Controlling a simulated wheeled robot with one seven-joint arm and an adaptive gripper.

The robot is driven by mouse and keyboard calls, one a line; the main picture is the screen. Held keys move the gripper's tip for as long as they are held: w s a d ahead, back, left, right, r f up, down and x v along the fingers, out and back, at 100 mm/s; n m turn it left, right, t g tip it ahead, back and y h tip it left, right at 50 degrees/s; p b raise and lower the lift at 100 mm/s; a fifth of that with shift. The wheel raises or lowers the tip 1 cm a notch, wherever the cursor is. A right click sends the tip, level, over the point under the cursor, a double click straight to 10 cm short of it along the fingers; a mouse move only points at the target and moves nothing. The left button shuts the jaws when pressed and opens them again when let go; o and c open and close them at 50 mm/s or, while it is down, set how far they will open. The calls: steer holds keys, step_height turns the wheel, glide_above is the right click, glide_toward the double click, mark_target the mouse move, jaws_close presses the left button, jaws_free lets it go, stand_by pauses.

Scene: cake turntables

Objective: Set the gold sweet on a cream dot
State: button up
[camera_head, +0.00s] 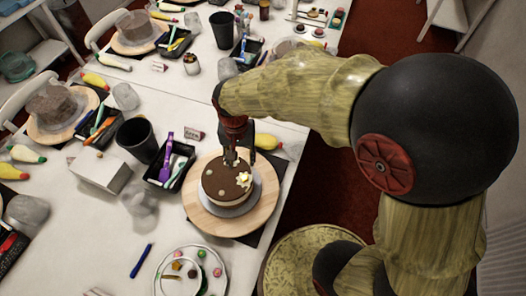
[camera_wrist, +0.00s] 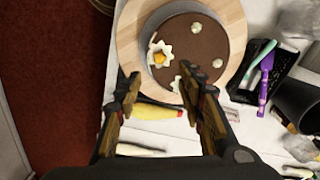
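The chocolate-topped cake (camera_head: 216,184) stands on a round wooden turntable (camera_head: 205,220). In the wrist view the cake (camera_wrist: 205,45) carries several pale cream dots (camera_wrist: 218,63) near its edge. A small gold piece (camera_wrist: 160,58) lies on a white flower-shaped piece at the cake's edge; I cannot tell whether it is the sweet or the flower's centre. The flower-shaped piece (camera_head: 243,180) also shows in the head view. My gripper (camera_wrist: 168,93) is open, with nothing visible between its fingers. In the head view it (camera_head: 230,157) points down over the cake's back part.
A black tray of tools (camera_head: 170,165) and a dark cup (camera_head: 137,140) stand left of the turntable. A white box (camera_head: 98,172) with a small gold spot on top is farther left. A plate of coloured sweets (camera_head: 190,270) is in front. A yellow piping bag (camera_wrist: 155,112) lies behind the cake.

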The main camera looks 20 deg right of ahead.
steer(key=s+d+r+n+t, duration=0.2)
steer(key=s+d+r, duration=0.4)
steer(key=r, duration=0.4)
steer(key=s+d+r+n+t, duration=0.1)
steer(key=s+d+r+t, duration=0.2)
steer(key=s+d+r, duration=0.3)
step_height(320, 180, up, 4)
steer(key=shift+r+n+t, duration=0.15)
steer(key=shift+n+t, duration=0.15)
steer(key=shift+n, duration=0.1)
steer(key=shift+d, duration=0.1)
